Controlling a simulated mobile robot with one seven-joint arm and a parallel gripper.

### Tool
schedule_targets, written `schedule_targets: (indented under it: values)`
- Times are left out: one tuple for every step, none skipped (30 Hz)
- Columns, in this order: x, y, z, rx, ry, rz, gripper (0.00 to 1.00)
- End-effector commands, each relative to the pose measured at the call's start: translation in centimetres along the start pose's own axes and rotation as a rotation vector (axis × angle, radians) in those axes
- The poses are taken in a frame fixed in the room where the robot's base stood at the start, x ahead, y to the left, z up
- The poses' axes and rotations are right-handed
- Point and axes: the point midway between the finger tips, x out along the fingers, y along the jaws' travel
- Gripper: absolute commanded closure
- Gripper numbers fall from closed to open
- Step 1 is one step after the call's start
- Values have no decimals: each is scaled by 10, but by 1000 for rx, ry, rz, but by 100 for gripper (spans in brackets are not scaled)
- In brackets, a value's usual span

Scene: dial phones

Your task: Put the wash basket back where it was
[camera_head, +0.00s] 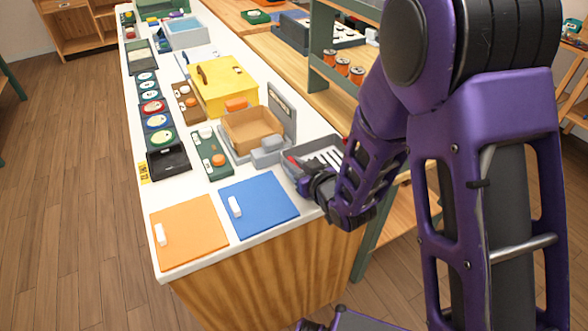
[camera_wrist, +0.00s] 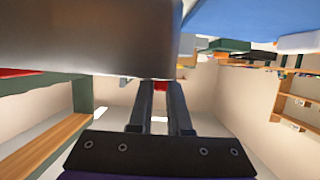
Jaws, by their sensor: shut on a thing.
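The wash basket (camera_head: 290,165) is a grey, open-topped tray with white slats or items and a red piece inside. It is at the right edge of the white counter in the head view, beside the grey stand with the cardboard box. My gripper (camera_head: 312,184) is at its near side, shut on its rim. In the wrist view the basket's dark grey wall (camera_wrist: 90,40) fills the upper left, above my gripper (camera_wrist: 160,88). My arm and gripper hide part of the basket. I cannot tell whether it rests on the counter or is held just above it.
A blue panel (camera_head: 262,207) and an orange panel (camera_head: 190,234) lie on the counter's near end. A cardboard box (camera_head: 252,130), a yellow box (camera_head: 222,88) and several dials (camera_head: 158,122) stand farther back. A green shelf post (camera_head: 320,45) rises at the right.

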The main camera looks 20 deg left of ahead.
Motion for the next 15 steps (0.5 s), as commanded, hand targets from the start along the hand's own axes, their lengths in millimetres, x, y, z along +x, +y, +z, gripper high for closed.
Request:
schedule_targets:
  values:
    - [3, 0, 8, -1, -2, -1, 100]
    - [4, 0, 11, -1, -1, 0, 100]
    - [5, 0, 15, -1, -1, 0, 100]
    - [6, 0, 16, -1, 0, 1, 100]
    - [6, 0, 17, -1, 1, 1, 100]
    - [6, 0, 17, -1, 2, 1, 100]
    - [6, 0, 17, -1, 2, 1, 100]
    - [6, 0, 16, -1, 3, 1, 100]
    - [6, 0, 16, -1, 3, 1, 100]
    - [6, 0, 16, -1, 2, 1, 100]
    - [6, 0, 16, -1, 2, 1, 100]
    - [6, 0, 16, -1, 2, 1, 100]
    - [6, 0, 17, -1, 2, 1, 100]
    - [7, 0, 18, -1, 2, 1, 100]
    - [7, 0, 19, -1, 2, 1, 100]
